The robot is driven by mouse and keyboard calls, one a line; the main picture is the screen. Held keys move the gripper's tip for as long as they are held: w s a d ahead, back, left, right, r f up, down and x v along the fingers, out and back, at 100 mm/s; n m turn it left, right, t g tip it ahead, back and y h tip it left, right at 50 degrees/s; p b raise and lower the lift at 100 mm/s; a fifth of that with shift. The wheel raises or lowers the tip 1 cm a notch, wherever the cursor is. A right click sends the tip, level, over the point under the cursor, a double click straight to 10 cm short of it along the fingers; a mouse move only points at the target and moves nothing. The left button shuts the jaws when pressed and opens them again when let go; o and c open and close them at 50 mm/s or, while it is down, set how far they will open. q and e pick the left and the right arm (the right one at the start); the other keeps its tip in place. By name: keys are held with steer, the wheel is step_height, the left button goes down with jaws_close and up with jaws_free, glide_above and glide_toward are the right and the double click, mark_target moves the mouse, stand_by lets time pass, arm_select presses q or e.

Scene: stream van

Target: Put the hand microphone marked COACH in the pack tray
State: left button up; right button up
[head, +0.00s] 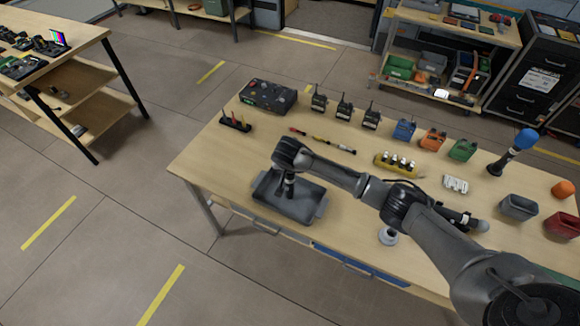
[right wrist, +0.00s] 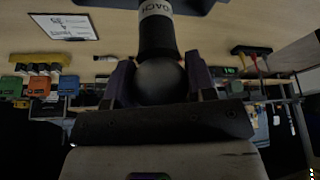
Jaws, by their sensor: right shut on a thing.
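The COACH hand microphone (right wrist: 155,35) is between the fingers of my right gripper (right wrist: 160,82). Its dark round head sits in the jaws, and its handle with a white band reading "OACH" extends away from them. In the head view my right gripper (head: 289,175) points down over the grey pack tray (head: 265,207), shut on the microphone, of which little shows there. I cannot tell whether the microphone touches the tray floor. A dark edge, likely the tray (right wrist: 150,3), shows at the top of the right wrist view. My left gripper is not in view.
A black control box (head: 268,95), several radios (head: 344,108), a yellow holder (head: 396,165) and grey (head: 518,208) and red (head: 562,226) bins share the table. The table's near left corner is clear.

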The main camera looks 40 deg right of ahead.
steer(key=o, duration=1)
steer(key=shift+f, duration=0.15)
steer(key=v, duration=1.2)
steer(key=shift+p, duration=0.4)
